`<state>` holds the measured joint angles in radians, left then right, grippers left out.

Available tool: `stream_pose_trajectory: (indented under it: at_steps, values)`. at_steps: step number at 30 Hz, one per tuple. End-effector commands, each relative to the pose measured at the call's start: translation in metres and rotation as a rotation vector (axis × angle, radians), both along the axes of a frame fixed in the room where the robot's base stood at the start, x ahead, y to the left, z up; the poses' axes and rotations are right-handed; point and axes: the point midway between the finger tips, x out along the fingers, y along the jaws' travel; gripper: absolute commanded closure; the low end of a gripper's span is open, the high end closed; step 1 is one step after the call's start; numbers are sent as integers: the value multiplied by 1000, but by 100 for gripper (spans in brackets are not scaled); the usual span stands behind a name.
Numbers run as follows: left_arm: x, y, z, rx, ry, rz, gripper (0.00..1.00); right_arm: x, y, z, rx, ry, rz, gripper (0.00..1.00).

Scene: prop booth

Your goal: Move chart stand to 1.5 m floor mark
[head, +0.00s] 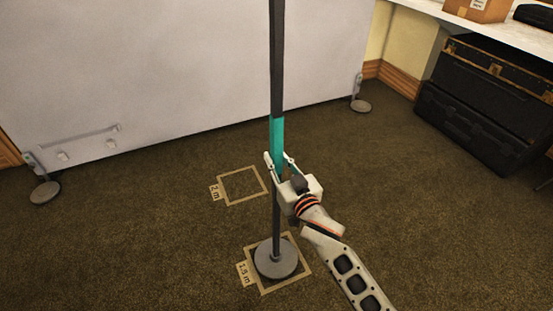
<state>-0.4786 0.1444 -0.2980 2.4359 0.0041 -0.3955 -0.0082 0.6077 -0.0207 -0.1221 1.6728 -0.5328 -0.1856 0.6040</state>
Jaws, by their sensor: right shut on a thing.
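The chart stand's dark pole (277,70) rises from a round grey base (276,259) and runs out of the top of the head view. A teal band (277,136) wraps the pole. The base appears inside the tan square of the 1.5 m floor mark (247,277); I cannot tell whether it touches the floor. My right gripper (279,163) is shut on the pole at the lower end of the teal band. The stand looks upright. My left gripper is not in view.
An empty 2 m floor mark (229,203) lies behind the stand. A white panel (150,60) with round feet (45,193) stands at the back. Black cases (475,125) sit at the right under a table (500,28) holding a cardboard box (478,8). Carpet around the marks is clear.

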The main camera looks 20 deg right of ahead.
Motion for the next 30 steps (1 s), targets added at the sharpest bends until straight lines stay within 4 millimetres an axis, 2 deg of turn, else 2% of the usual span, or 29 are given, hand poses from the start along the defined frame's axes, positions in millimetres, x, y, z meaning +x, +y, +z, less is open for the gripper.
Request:
stream_pose_trajectory:
  at_steps: [1, 10, 30]
  values:
    - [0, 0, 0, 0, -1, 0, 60, 1, 0, 7, 2, -12, 2, 100]
    - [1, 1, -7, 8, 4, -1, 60, 1, 0, 6, 1, -11, 1, 100]
    - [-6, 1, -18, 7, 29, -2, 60, 0, 0, -8, 1, -4, 1, 100]
